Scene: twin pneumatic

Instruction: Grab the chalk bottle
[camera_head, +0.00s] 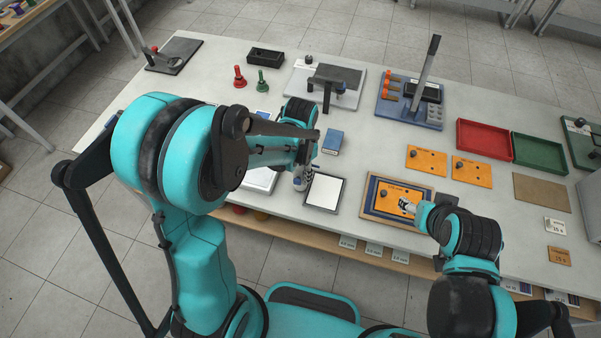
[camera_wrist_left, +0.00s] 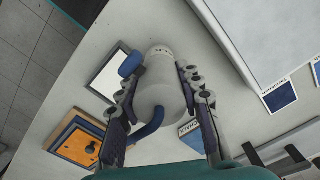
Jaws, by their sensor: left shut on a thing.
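The chalk bottle (camera_wrist_left: 160,88) is a pale grey-white bottle with blue parts at its sides, seen close up in the left wrist view. My left gripper (camera_wrist_left: 160,98) is shut on it, with one finger on each side of its body. In the head view my left gripper (camera_head: 303,172) is over the front of the table, left of a white panel with a dark frame (camera_head: 325,192). The arm hides most of the bottle there. My right gripper (camera_head: 407,206) is low over an orange plate in a wooden frame (camera_head: 372,208); its fingers are too small to read.
A small blue box (camera_head: 333,142) stands just behind the left gripper. A black stand on a pale base (camera_head: 346,97) and a blue lever fixture (camera_head: 384,112) are farther back. Red (camera_head: 484,139) and green (camera_head: 540,154) trays lie at the right.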

